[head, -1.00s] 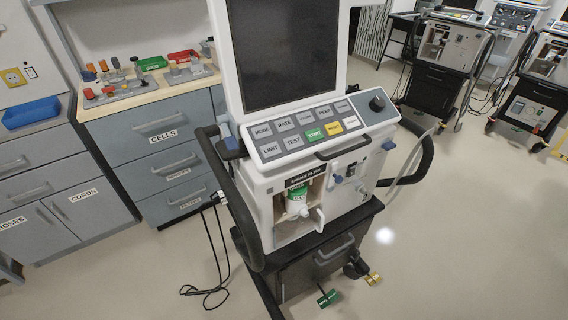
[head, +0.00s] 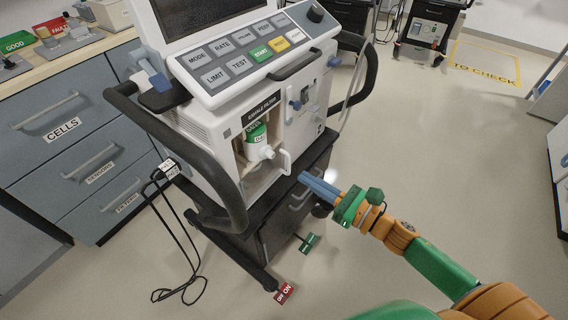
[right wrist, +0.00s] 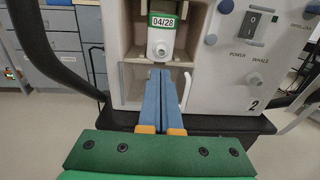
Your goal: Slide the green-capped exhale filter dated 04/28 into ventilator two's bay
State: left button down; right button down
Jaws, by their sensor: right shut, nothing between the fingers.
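The green-capped filter (head: 258,142) is in the open bay marked exhale filter (head: 240,160) on the ventilator's front. In the right wrist view the filter (right wrist: 160,44) is upright, with a green band reading 04/28 and a white port facing out. The ventilator's lower panel (right wrist: 225,80) carries a 2. My right gripper (head: 303,177) is shut and empty, in front of and below the bay. In the right wrist view its blue fingers (right wrist: 160,75) lie together, pointing toward the bay, just under the filter's port. I cannot tell whether they touch anything. My left gripper is not in view.
A white handle-like piece (head: 286,160) sticks out at the bay's right edge. A black rail (head: 190,155) curves along the ventilator's left side. Drawers (head: 80,130) stand at the left, with cables on the floor.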

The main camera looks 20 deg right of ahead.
aim_at(273, 156)
jog(key=x, duration=0.8)
jog(key=shift+w+a+r+b, duration=0.25)
jog(key=shift+w+a+b, duration=0.1)
jog(key=shift+w, duration=0.3)
jog(key=shift+w, duration=0.1)
